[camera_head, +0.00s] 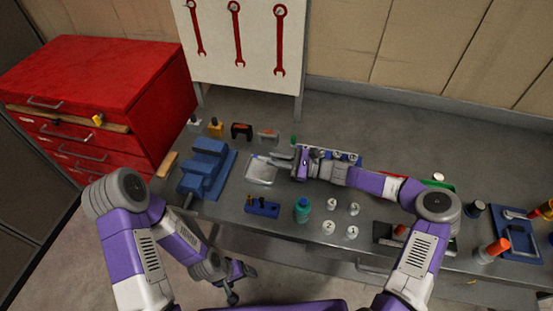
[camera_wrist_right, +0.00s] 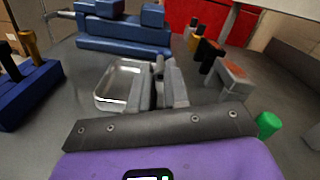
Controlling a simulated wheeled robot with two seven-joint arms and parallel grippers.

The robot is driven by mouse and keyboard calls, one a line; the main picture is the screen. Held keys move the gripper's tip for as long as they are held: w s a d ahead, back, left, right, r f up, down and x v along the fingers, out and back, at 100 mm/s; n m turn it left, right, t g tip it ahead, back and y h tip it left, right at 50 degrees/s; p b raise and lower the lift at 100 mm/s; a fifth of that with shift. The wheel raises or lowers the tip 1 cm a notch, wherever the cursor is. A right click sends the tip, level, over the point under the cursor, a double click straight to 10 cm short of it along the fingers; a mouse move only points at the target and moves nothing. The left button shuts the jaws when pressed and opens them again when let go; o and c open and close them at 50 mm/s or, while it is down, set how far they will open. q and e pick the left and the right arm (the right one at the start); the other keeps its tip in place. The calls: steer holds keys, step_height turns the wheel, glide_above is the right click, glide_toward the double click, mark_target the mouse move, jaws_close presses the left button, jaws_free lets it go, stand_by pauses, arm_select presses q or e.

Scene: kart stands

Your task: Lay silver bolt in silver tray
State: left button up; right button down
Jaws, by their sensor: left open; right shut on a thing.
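The silver tray (camera_head: 261,171) is a shallow shiny metal tray on the grey bench, to the right of the blue vise. In the right wrist view its rim (camera_wrist_right: 98,99) shows left of the fingers, and the tray looks empty. My right gripper (camera_head: 278,160) is at the tray's right edge, shut on a small grey thing, the silver bolt (camera_wrist_right: 160,72), mostly hidden between the fingers (camera_wrist_right: 160,80). I cannot tell how far above the bench it is. My left gripper (camera_head: 235,285) is open and low in front of the bench, away from the tray.
The blue vise (camera_head: 205,168) stands left of the tray. Several clamps and small tools (camera_head: 241,131) stand behind it. A blue holder (camera_head: 262,207), a teal bottle (camera_head: 302,209) and several white round pieces (camera_head: 331,204) stand in front. A red drawer cabinet (camera_head: 100,100) is at the left.

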steer(key=c, duration=1)
jaws_free()
steer(key=shift+c, duration=0.2)
steer(key=shift+p+v, duration=0.4)
steer(key=shift+v, duration=3.4)
steer(key=shift+r, duration=0.1)
